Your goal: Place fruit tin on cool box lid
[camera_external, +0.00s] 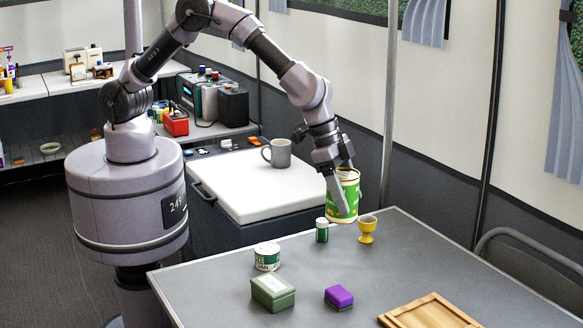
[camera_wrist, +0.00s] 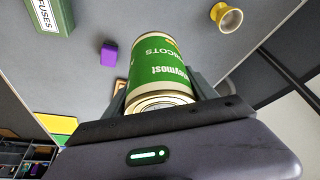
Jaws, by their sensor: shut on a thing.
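The fruit tin, a green can with white lettering ending in "COTS" (camera_wrist: 158,62), is held between the fingers of my gripper (camera_wrist: 163,95). In the external view the tin (camera_external: 351,193) hangs slightly tilted at the far edge of the grey table, and my gripper (camera_external: 340,190) is shut around its sides. The cool box lid (camera_external: 240,197) is the white top of a dark box, left of the tin and apart from it. A grey mug (camera_external: 279,153) stands on the lid near its back right corner. The lid cannot be made out in the wrist view.
On the grey table (camera_external: 390,262) stand a small green jar (camera_external: 321,230), a yellow egg cup (camera_external: 367,229), a white-and-green tin (camera_external: 267,257), a green box (camera_external: 272,291), a purple block (camera_external: 339,297) and a wooden tray (camera_external: 428,313). The lid's front and middle are clear.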

